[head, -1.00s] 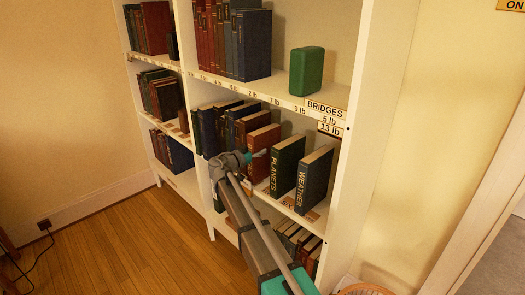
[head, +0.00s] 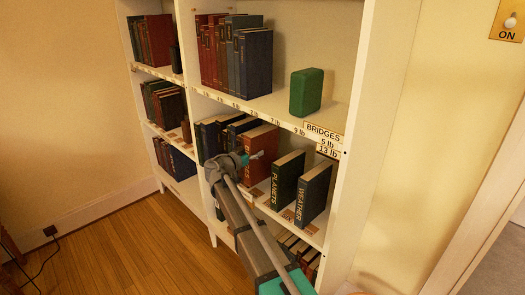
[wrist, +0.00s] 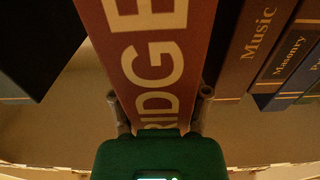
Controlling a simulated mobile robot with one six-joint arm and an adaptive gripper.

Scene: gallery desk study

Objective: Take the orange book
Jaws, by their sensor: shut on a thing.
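The orange book (head: 263,142) stands upright on the middle shelf of the right-hand bay, its spine facing out. In the wrist view its spine (wrist: 157,62) fills the middle, with the large letters "RIDGE" readable.
The dark "PLANETS" book (head: 285,180) and "WEATHER" book (head: 313,193) stand just right of it. The "Music" book (wrist: 255,40) and other dark books are close on its other side. A green block (head: 306,92) sits on the shelf above. The floor (head: 110,245) at left is clear.

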